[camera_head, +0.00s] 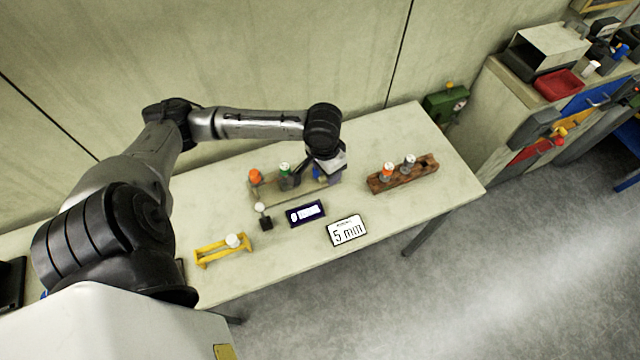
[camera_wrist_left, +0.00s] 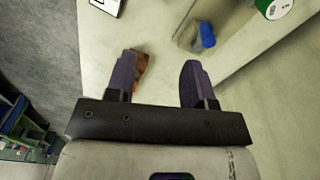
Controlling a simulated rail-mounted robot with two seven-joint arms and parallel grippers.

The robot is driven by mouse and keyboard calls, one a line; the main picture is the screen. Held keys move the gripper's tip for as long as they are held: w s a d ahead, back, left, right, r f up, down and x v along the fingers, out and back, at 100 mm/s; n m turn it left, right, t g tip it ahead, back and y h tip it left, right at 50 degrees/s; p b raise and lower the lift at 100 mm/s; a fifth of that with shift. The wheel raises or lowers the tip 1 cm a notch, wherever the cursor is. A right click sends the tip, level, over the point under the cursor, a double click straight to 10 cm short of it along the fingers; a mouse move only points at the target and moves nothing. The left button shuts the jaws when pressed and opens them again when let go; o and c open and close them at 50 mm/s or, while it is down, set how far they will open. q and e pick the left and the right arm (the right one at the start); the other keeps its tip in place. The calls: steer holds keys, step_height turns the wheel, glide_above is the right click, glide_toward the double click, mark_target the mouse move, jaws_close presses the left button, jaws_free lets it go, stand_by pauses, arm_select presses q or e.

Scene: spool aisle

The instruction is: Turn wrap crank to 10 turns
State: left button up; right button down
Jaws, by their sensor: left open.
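I cannot tell for certain which part is the wrap crank. A grey-beige board (camera_head: 265,190) on the table carries an orange-topped piece (camera_head: 255,176), a green spool (camera_head: 285,172) with a white top, and a blue piece (camera_head: 317,172). The blue piece (camera_wrist_left: 207,35) also shows in the left wrist view, apart from my fingers. A dark display (camera_head: 305,213) with small white text lies in front of the board; I cannot read a turn count. My left gripper (camera_wrist_left: 158,62) is open with nothing between its fingers. In the head view it hangs over the board's right end. My right gripper is out of view.
A brown wooden rack (camera_head: 418,177) with two capped pieces stands to the right. A white "5 mm" card (camera_head: 347,231), a small black block with a white knob (camera_head: 265,222) and a yellow stand (camera_head: 222,253) are nearer the front. The table's right end is clear.

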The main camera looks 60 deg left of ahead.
arm_select(q)
steer(key=w+a+r+n+b, duration=0.1)
steer(key=a+n+b, duration=0.35)
steer(key=a, duration=0.35)
steer(key=shift+m+g, duration=0.3)
steer(key=shift+m, duration=0.05)
step_height(320, 180, down, 13)
steer(key=b, duration=0.3)
steer(key=shift+f, duration=0.15)
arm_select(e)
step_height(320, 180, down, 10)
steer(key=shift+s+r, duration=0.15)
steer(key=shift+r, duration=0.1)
arm_select(q)
steer(key=shift+c, duration=0.2)
